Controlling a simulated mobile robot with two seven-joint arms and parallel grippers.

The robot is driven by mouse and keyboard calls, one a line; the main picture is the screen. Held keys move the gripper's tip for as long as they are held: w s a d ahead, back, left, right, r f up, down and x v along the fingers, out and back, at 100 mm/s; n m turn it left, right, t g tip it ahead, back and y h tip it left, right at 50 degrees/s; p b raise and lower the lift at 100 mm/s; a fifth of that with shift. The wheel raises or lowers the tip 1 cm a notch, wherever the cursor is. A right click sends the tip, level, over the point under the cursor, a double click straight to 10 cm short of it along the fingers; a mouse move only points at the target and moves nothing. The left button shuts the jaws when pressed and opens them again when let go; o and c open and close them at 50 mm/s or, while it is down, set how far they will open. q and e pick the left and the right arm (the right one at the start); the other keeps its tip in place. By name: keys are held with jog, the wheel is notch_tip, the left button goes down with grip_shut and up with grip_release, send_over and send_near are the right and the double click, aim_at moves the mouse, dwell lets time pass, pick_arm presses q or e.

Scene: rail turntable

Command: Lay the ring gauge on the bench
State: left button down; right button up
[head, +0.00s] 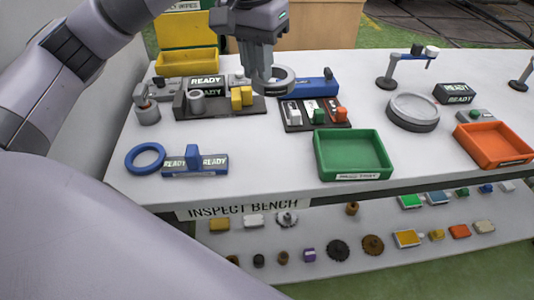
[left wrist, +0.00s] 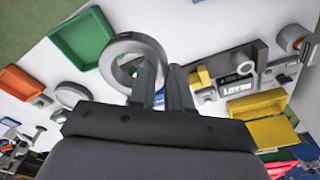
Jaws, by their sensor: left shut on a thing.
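A grey metal ring gauge (head: 288,80) is held by my left gripper (head: 262,76), with the fingers shut on one side of its band. It appears to hang just above the bench (head: 260,160), over the gap between two dark fixtures. In the left wrist view the ring gauge (left wrist: 138,42) sticks out past the fingertips, its hole facing the camera. The left gripper (left wrist: 160,78) hides part of the band. My right gripper is in neither view.
Dark fixtures (head: 222,113) and a block tray (head: 318,127) stand below the ring. A green tray (head: 352,174), round grey dish (head: 413,127), orange tray (head: 495,164) and blue ring (head: 130,162) lie around. Bare white bench shows left of the green tray.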

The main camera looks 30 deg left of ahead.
aim_at(261, 156)
pick_arm(q)
notch_tip(261, 156, down, 19)
jog(key=shift+r+p, duration=0.1)
jog(key=shift+p, duration=0.55)
jog(key=c, duration=1.4)
grip_release()
jog(key=o, duration=0.3)
jog(key=r, duration=0.4)
jog(key=s+r+b, duration=0.1)
jog(key=r, duration=0.7)
jog(key=shift+s, duration=0.2)
